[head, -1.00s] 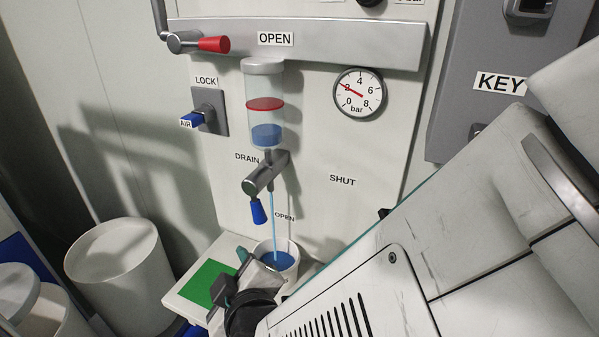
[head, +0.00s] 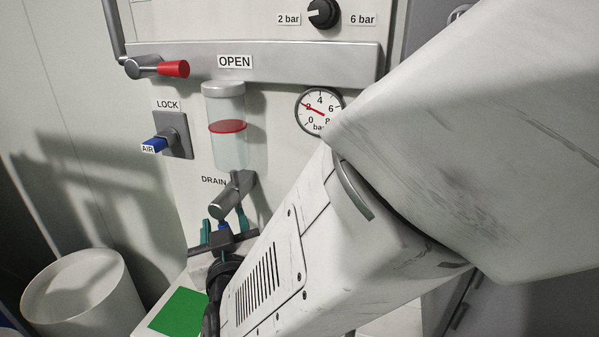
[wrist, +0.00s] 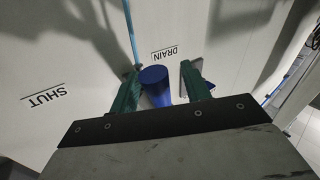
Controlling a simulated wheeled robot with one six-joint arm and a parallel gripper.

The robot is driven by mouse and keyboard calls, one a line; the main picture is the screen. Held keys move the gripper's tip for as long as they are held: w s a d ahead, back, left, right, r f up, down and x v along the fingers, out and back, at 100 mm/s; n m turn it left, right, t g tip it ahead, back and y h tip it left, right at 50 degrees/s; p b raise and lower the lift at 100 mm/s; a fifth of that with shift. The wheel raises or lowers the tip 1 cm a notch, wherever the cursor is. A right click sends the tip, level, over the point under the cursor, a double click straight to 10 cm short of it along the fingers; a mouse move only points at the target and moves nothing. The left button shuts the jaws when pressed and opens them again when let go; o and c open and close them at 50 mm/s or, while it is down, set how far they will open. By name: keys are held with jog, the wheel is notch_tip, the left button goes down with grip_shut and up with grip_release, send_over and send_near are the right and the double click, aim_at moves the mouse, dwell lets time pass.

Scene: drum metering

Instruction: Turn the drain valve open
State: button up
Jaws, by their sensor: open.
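The drain valve (head: 232,196) is a grey metal body under a clear bowl (head: 228,130) with a red ring. Its blue handle is mostly hidden by my gripper (head: 223,226) in the head view. In the wrist view the blue handle (wrist: 156,84) stands between the two teal fingers of my gripper (wrist: 162,75). The fingers are open on either side of it; the left one is very near, and contact cannot be told. A thin blue stream (wrist: 130,35) runs beside the left finger. No blue liquid shows in the bowl. The cup below is hidden.
A blue AIR lever (head: 160,142) is on the LOCK plate to the left. A red-tipped lever (head: 172,69) is above it. A gauge (head: 320,110) reads near 2 bar. A green pad (head: 179,312) and white bin (head: 85,295) are lower left.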

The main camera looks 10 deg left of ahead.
jog(key=shift+w+a, duration=0.1)
jog(key=shift+w, duration=0.1)
jog(key=c, duration=1)
jog(key=shift+o, duration=0.2)
jog(key=shift+a+r+m+t, duration=0.1)
jog(key=shift+a+m+t, duration=0.4)
jog(key=shift+m, duration=0.5)
jog(key=shift+d, duration=0.1)
jog(key=o, duration=1)
jog(key=shift+c, duration=0.2)
